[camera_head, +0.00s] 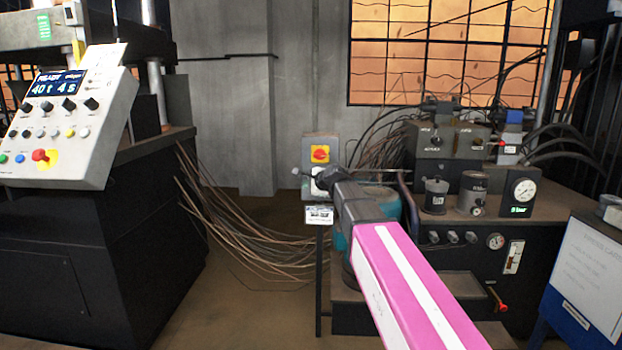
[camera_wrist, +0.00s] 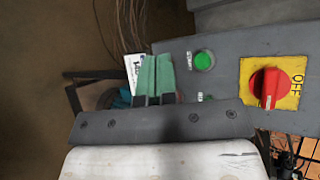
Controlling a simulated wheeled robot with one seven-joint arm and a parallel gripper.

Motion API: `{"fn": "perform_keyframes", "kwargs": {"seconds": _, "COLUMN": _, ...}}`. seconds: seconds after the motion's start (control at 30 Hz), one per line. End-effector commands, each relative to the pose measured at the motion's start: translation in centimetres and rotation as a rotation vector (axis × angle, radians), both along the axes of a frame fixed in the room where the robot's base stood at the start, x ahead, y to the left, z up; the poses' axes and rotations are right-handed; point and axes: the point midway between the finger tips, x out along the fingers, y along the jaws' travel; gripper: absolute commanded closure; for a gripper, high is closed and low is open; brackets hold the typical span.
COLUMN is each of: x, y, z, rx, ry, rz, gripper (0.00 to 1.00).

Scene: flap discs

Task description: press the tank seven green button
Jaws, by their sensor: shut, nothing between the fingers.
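In the wrist view a round green button (camera_wrist: 204,60) sits on a grey switch box (camera_wrist: 225,42), with a small label beside it. My gripper (camera_wrist: 157,60) is shut and empty, its two green fingers together. The fingertips lie just left of the button in the picture. I cannot tell whether they touch the box. In the head view the grey box (camera_head: 312,147) stands on a post in front of the wall, and my gripper and arm hide its lower part. The green button is not visible there.
A red rotary switch (camera_wrist: 269,86) on a yellow plate is right of the green button; it also shows in the head view (camera_head: 320,154). A hydraulic unit with gauges (camera_head: 524,189) stands at right. A press control panel (camera_head: 62,115) is at left. Loose cables (camera_head: 235,235) hang between.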

Motion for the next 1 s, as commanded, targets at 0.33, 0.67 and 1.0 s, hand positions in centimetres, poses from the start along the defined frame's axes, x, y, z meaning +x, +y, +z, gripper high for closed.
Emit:
{"fn": "perform_keyframes", "kwargs": {"seconds": 0.33, "x": 4.2, "y": -0.1, "z": 0.0, "rx": 0.001, "ry": 0.001, "rz": 0.0, "gripper": 1.0}}
{"fn": "perform_keyframes", "kwargs": {"seconds": 0.67, "x": 7.6, "y": -0.2, "z": 0.0, "rx": 0.0, "ry": 0.001, "rz": 0.0, "gripper": 1.0}}
{"fn": "perform_keyframes", "kwargs": {"seconds": 1.0, "x": 8.0, "y": -0.3, "z": 0.0, "rx": 0.0, "ry": 0.0, "rz": 0.0, "gripper": 1.0}}
